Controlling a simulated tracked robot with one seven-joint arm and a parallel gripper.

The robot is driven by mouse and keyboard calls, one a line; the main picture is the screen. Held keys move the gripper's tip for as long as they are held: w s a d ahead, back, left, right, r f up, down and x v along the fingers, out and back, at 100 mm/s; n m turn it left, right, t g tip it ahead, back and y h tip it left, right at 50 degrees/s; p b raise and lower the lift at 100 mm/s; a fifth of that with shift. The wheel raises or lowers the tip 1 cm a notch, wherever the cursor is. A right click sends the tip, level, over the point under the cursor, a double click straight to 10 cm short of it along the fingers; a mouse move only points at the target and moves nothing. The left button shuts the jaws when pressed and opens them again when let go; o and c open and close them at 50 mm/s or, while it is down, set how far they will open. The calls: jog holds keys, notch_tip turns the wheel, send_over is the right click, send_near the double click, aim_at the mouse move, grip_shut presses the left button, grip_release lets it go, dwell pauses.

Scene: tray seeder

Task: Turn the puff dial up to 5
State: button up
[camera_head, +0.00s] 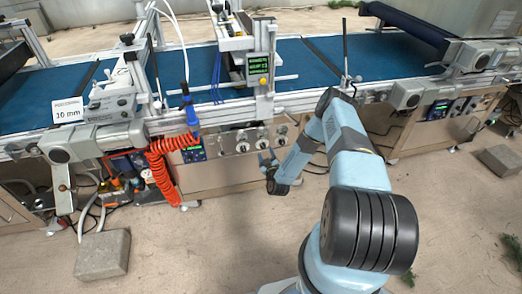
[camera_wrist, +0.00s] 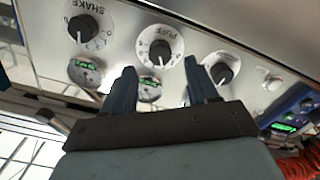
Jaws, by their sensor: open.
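The puff dial (camera_wrist: 160,47) is a black knob on a round white scale, with its label upside down in the wrist view. It is the middle one of three dials on the machine's front panel and also shows in the head view (camera_head: 262,144). Its setting is too small to read surely. My gripper (camera_wrist: 162,78) is open, with its two dark fingers apart and nothing between them. The fingertips point at the panel, a little below the puff dial in the picture, one on each side of it. In the head view my gripper (camera_head: 269,160) is close to the panel.
The shake dial (camera_wrist: 85,28) and another dial (camera_wrist: 221,68) flank the puff dial. Small gauges (camera_wrist: 148,89) sit beside the dials. A red coiled hose (camera_head: 165,170) hangs left of the panel. A blue conveyor belt (camera_head: 200,65) runs above. Concrete blocks (camera_head: 102,254) stand on the floor.

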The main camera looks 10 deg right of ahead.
aim_at(263, 147)
jog(key=shift+w, duration=2.45)
